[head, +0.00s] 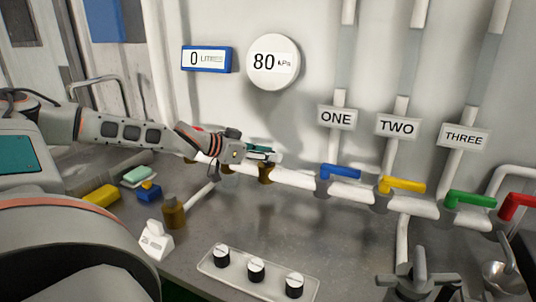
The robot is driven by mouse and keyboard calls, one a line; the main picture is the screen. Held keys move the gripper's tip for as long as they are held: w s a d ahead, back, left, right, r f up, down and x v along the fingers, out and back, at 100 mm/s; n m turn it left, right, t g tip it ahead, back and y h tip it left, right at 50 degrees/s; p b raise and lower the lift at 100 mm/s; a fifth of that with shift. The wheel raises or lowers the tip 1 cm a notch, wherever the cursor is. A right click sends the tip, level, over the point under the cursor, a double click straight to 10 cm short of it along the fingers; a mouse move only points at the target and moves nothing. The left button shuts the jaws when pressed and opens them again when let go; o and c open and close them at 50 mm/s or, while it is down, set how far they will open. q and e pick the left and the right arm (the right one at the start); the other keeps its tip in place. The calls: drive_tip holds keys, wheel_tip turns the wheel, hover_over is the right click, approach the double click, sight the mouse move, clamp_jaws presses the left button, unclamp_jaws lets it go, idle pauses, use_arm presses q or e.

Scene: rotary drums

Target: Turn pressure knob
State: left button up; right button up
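A round white gauge (273,61) on the wall reads 80 kPa. Three black knobs with white tops stand in a row on a pale plate: left (222,257), middle (256,270) and right (294,286). No readable label marks any as the pressure knob. My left gripper (266,152) reaches in from the left, at the white horizontal pipe, just above a brass-coloured fitting (266,173). Whether it touches the fitting or is open is unclear.
A blue-framed display (207,59) reads 0 litres. Blue (340,171), yellow (402,186), green (470,199) and red (517,206) valve handles line the pipe. A brown bottle (174,212), a white object (153,240) and sponges (139,176) stand on the left counter.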

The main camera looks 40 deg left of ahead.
use_arm(q)
drive_tip(key=c, duration=0.3)
use_arm(e)
drive_tip(key=shift+r, duration=0.15)
